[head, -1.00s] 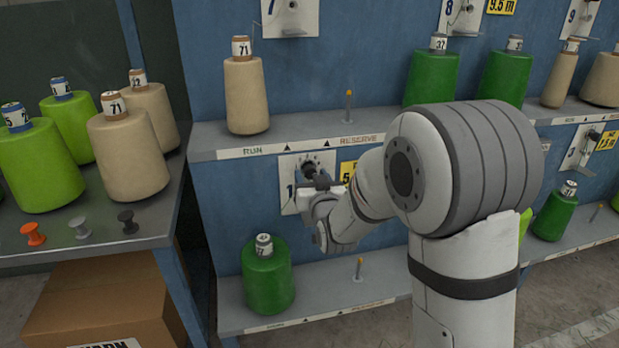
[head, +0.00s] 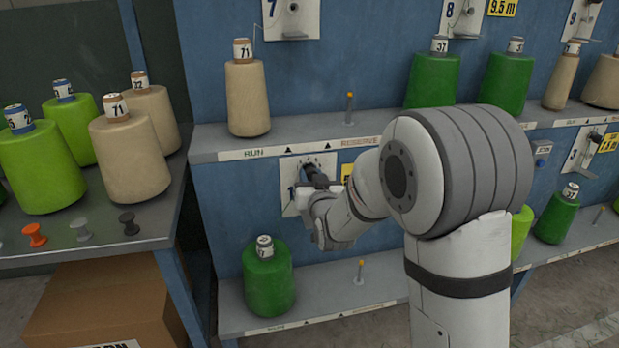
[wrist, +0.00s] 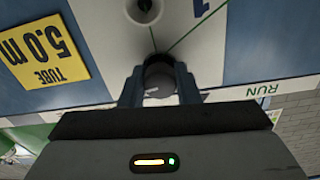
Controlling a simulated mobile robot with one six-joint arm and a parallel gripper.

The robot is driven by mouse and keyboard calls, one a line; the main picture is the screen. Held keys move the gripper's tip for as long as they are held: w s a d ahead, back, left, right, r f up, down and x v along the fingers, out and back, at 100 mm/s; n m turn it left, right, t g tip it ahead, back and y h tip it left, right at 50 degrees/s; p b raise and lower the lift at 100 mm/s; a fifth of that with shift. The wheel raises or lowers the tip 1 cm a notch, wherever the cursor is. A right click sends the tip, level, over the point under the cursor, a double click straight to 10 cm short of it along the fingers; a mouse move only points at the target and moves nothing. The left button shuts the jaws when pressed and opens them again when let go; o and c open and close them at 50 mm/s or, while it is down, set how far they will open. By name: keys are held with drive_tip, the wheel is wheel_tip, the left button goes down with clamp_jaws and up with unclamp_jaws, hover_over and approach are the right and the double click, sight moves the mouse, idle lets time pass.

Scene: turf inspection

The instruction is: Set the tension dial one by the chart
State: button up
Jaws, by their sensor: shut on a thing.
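The tension dial one is a dark round knob (wrist: 158,72) on a white plate (head: 291,203) fixed to the blue panel, below the RUN shelf label. My gripper (wrist: 160,88) is shut on the dial, one finger on each side of it in the wrist view. In the head view my gripper (head: 318,190) reaches the plate from the right and covers part of it. The plate's number 1 shows upside down in the wrist view. The dial's pointer and most of its scale are hidden. I see no chart that I can identify.
A yellow "TUBE 5.0 m" label (wrist: 40,52) is beside the plate. A beige cone (head: 247,97) stands on the shelf above, a green cone (head: 267,278) on the shelf below. A side table (head: 150,229) at left holds several cones and coloured pegs (head: 34,236).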

drive_tip(key=shift+f+n+b, duration=0.1)
drive_tip(key=shift+n+b, duration=0.2)
drive_tip(key=n+b, duration=0.2)
drive_tip(key=shift+f+n, duration=0.1)
drive_tip(key=shift+n, duration=0.2)
drive_tip(key=n+b, duration=0.3)
drive_tip(key=n, duration=0.1)
drive_tip(key=shift+b, duration=0.35)
drive_tip(key=n+b, duration=0.2)
drive_tip(key=n, duration=0.2)
drive_tip(key=shift+n, duration=0.4)
drive_tip(key=shift+d+r+n+b, duration=0.15)
drive_tip(key=shift+n+b, duration=0.35)
drive_tip(key=shift+n, duration=0.45)
drive_tip(key=shift+a+r+n+b, duration=0.1)
drive_tip(key=shift+n+b, duration=0.4)
drive_tip(key=shift+n, duration=0.45)
drive_tip(key=o, duration=1)
